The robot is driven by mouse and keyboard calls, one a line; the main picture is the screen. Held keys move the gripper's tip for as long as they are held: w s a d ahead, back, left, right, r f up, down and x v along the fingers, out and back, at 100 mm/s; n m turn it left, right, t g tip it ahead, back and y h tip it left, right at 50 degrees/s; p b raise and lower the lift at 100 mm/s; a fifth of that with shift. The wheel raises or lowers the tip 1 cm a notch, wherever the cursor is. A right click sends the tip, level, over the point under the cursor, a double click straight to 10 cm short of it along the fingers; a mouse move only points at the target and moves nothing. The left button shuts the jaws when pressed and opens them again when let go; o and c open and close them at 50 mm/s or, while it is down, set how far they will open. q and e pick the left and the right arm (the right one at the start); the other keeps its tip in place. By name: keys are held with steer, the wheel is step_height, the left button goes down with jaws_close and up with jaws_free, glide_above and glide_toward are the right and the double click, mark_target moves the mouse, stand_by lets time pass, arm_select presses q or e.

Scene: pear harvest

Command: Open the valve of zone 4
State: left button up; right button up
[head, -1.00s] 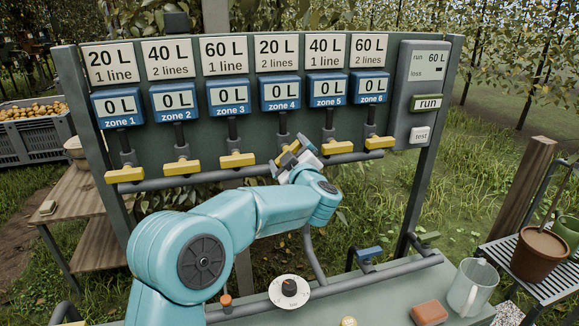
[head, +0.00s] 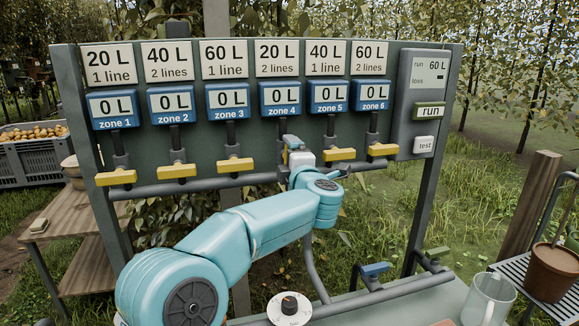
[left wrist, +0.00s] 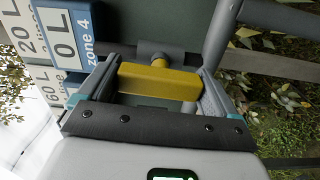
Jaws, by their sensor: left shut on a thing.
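The zone 4 valve has a yellow handle (left wrist: 158,80) under the blue zone 4 display (head: 283,98), which reads 0 L. My left gripper (left wrist: 156,84) is shut on this handle, one finger at each end, as the left wrist view shows. The handle lies in line with its drop pipe, crosswise to the other yellow handles. In the head view my left gripper (head: 291,148) is upright at the valve and hides most of the handle. My right gripper is not in view.
Yellow handles of zone 3 (head: 235,165) and zone 5 (head: 340,154) sit crosswise on either side. A grey pipe (head: 225,182) runs below the valves. Run (head: 430,111) and test (head: 424,145) buttons are at the right. A dial (head: 289,308) and glass jug (head: 488,300) are in front.

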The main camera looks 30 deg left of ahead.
arm_select(q)
steer(key=shift+r+n, duration=0.2)
steer(key=shift+n, duration=0.2)
steer(key=o, duration=0.7)
steer(key=shift+w+f, duration=0.1)
steer(key=shift+f, duration=0.05)
steer(key=shift+s+d+b, duration=0.35)
steer(key=b+v, duration=0.2)
steer(key=v, duration=1.3)
steer(key=shift+s, duration=0.15)
